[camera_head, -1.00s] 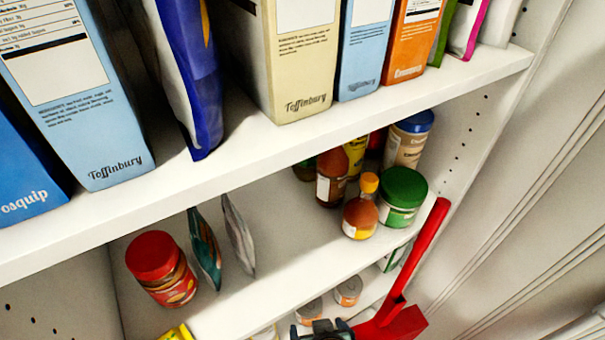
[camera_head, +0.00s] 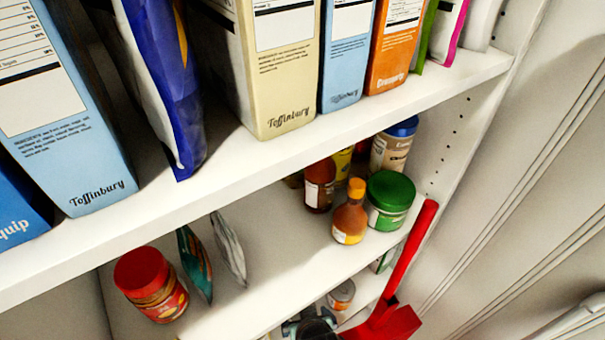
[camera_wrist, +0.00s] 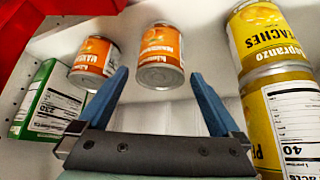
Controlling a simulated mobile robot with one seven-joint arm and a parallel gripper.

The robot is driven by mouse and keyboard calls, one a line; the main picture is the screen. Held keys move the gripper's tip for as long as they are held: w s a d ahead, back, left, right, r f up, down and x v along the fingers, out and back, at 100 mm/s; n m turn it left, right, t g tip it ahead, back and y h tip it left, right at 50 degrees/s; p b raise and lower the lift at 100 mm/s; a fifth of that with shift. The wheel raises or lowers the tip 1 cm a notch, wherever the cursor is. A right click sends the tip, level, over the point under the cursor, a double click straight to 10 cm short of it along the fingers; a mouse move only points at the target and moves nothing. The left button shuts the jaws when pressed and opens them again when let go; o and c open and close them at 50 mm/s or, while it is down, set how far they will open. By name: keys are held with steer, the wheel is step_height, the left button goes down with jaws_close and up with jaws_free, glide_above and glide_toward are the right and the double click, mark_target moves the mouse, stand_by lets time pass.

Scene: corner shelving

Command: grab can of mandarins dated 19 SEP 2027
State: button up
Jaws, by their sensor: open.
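Two orange-labelled mandarin cans show in the wrist view: one near the middle (camera_wrist: 160,57) and one to its left (camera_wrist: 95,62). The date on either can is not readable. My gripper (camera_wrist: 161,77) is open and empty, its blue fingers spread on either side of the middle can's near end; I cannot tell whether they touch it. In the head view, my gripper (camera_head: 310,327) is at the bottom edge, on the low shelf. One can (camera_head: 341,294) shows just right of it; the other seems hidden behind the gripper.
A green box (camera_wrist: 47,105) stands at the left. In the head view, a shelf board (camera_head: 285,245) with jars and bottles lies above, and a red-handled tool (camera_head: 400,270) is at the right.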

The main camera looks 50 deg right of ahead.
steer(key=shift+x, duration=2.25)
steer(key=c, duration=1.5)
steer(key=shift+r, duration=0.15)
